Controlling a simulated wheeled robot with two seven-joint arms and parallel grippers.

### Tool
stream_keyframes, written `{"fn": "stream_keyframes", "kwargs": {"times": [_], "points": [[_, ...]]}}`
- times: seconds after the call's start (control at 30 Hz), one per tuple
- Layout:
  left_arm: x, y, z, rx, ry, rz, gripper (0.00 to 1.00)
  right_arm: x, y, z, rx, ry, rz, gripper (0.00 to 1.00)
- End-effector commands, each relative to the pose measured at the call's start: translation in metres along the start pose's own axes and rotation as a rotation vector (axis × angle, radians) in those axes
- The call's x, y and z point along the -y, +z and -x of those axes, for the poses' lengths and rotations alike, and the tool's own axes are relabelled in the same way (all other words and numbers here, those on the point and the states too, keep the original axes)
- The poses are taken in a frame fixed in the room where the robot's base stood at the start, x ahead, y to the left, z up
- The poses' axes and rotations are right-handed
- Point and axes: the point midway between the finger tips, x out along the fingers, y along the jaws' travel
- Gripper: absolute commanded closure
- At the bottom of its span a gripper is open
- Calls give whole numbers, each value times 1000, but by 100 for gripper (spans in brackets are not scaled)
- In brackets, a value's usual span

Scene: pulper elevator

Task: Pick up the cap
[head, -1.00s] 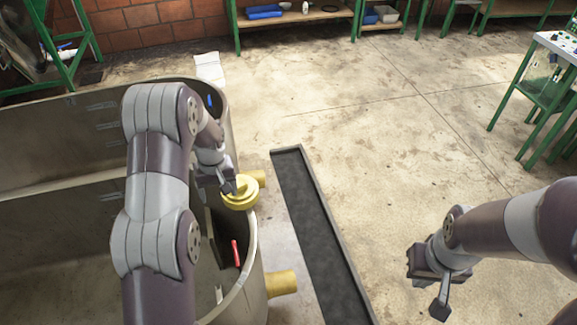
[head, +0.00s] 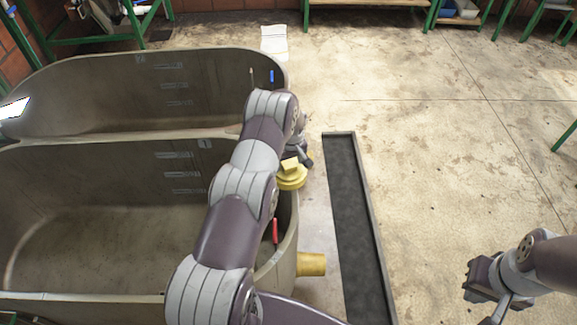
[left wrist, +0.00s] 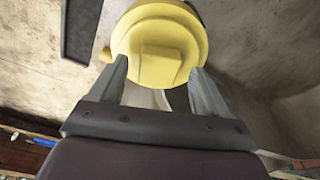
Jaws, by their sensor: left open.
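The yellow round cap (head: 291,180) sits at the rim of the grey tank at its right end, with a raised block on its top. My left gripper (head: 304,157) is right beside the cap's far side, partly hidden by my own arm. In the left wrist view the cap (left wrist: 160,40) is just past the fingertips, and its raised block lies between the lines of the two fingers. My left gripper (left wrist: 160,80) is open and empty; contact with the cap cannot be told. My right gripper (head: 487,295) is over the floor at the lower right, far from the cap.
The tank (head: 140,62) has two troughs and fills the left side. A yellow pipe stub (head: 311,264) and a red handle (head: 275,231) are near the cap. A dark channel (head: 356,220) runs along the floor to the right, with open floor beyond.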

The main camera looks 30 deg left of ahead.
Motion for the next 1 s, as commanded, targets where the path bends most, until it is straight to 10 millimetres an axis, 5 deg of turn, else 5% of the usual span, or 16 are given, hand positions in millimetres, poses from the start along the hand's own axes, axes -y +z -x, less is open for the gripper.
{"fn": "stream_keyframes", "kwargs": {"times": [0.23, 0.43, 0.47, 0.77, 1.0], "points": [[0, 0, -5, -1, 1, -1, 23, 0, 0, 0, 1, 0, 0, 100], [0, 0, -4, -1, 1, -1, 85, 0, 0, 0, 1, 0, 0, 100], [0, 0, -4, -1, 1, -1, 89, 0, 0, 0, 1, 0, 0, 100], [0, -1, -2, -2, 1, -1, 89, 0, 0, -1, 0, 0, 0, 100], [-1, -7, 28, -6, 4, -1, 89, 0, 2, -16, 0, 0, 0, 100]]}}
